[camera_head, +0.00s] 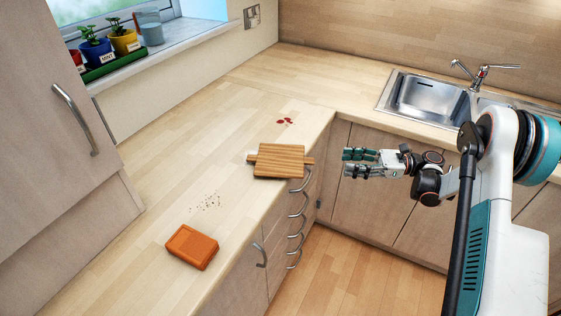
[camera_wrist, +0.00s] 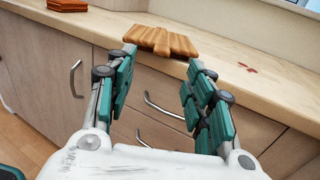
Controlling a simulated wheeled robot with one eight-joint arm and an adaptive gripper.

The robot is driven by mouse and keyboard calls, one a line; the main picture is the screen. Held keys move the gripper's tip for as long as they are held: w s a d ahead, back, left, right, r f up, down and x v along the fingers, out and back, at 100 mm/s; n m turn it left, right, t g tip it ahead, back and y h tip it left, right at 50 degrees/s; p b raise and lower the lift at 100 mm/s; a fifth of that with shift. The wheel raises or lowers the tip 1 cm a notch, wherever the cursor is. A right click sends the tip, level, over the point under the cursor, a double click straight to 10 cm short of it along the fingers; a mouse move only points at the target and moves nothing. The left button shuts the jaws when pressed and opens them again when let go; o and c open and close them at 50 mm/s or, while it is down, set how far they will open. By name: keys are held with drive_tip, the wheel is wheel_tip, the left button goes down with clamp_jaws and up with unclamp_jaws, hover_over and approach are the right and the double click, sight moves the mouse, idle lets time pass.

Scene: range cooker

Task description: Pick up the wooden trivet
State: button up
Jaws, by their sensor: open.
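The wooden trivet (camera_head: 280,160) is a striped brown board with a short tab at each side. It lies on the countertop near the front edge, with its right tab at the edge. In the wrist view the trivet (camera_wrist: 160,40) shows beyond my fingers, in line with the gap between them. My gripper (camera_head: 345,163) is open and empty, off the counter's front edge to the right of the trivet and apart from it. In the wrist view my gripper's teal-padded fingers (camera_wrist: 162,70) are spread wide.
An orange block (camera_head: 192,247) lies on the near counter, with crumbs (camera_head: 207,202) behind it. Red spots (camera_head: 285,121) lie beyond the trivet. Drawers with curved handles (camera_head: 297,205) are below the edge. A sink (camera_head: 430,100) is at the back right. Potted plants (camera_head: 110,45) stand on the sill.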

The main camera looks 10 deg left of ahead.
drive_tip(key=a+b, duration=0.1)
drive_tip(key=a, duration=0.3)
drive_tip(key=a+b, duration=0.1)
drive_tip(key=a, duration=0.3)
drive_tip(key=a+b, duration=0.1)
drive_tip(key=a, duration=0.3)
drive_tip(key=shift+s+f, duration=0.1)
drive_tip(key=shift+f, duration=0.25)
clamp_jaws()
